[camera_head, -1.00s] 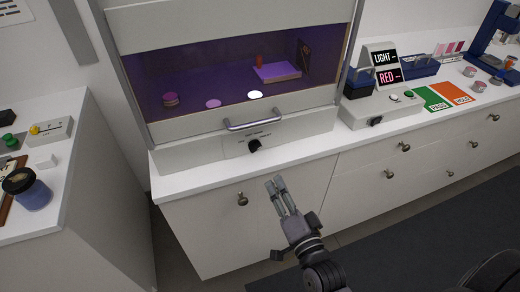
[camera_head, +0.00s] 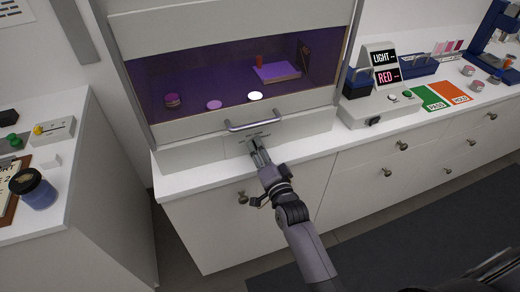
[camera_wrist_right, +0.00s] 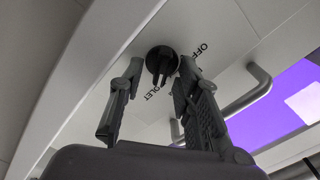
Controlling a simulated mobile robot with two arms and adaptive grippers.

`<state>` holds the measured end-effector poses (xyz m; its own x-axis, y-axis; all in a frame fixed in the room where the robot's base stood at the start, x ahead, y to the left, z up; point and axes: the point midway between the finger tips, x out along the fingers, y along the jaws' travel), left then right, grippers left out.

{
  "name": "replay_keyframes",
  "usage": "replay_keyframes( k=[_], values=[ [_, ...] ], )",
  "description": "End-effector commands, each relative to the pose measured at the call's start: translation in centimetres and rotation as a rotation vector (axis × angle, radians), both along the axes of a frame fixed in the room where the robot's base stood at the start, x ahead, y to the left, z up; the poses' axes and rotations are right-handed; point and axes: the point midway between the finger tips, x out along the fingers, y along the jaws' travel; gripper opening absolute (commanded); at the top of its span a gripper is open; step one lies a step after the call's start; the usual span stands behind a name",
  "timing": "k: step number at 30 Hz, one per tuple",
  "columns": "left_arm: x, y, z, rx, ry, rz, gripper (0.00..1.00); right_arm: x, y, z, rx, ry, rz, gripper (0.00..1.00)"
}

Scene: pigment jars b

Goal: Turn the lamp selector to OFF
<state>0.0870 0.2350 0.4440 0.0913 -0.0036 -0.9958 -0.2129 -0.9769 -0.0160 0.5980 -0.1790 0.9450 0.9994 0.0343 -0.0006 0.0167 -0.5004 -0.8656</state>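The lamp selector (camera_wrist_right: 161,60) is a round black knob on the white front panel of the lit cabinet. In the right wrist view "OFF" and a partly hidden word ending in "OLET" are printed beside it. I cannot tell for sure which mark it points to. My right gripper (camera_head: 257,145) is at the panel, covering most of the knob in the head view. In the wrist view its two fingers (camera_wrist_right: 160,70) are apart, one on each side of the knob, with a gap on both sides. My left gripper is not in view.
A metal bar handle (camera_head: 254,125) sits just above the selector, close to the fingers; it also shows in the wrist view (camera_wrist_right: 250,92). The violet-lit cabinet window is above. A second control box (camera_head: 382,109) with a dark knob stands to the right. The counter edge runs below.

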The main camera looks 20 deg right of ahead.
Motion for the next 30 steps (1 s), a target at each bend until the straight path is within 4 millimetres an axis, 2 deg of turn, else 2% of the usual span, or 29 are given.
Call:
replay_keyframes(
  k=[5, 19, 30],
  values=[
    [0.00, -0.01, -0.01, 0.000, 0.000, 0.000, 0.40, -0.01, 0.00, 0.00, 0.000, 0.000, 0.000, 0.31],
    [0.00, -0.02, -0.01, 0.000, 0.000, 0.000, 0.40, -0.04, 0.01, 0.00, 0.000, 0.000, 0.000, 0.00],
    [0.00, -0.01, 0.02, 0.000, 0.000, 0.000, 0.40, -0.05, 0.01, 0.00, -0.003, 0.000, 0.000, 0.00]
  ],
)
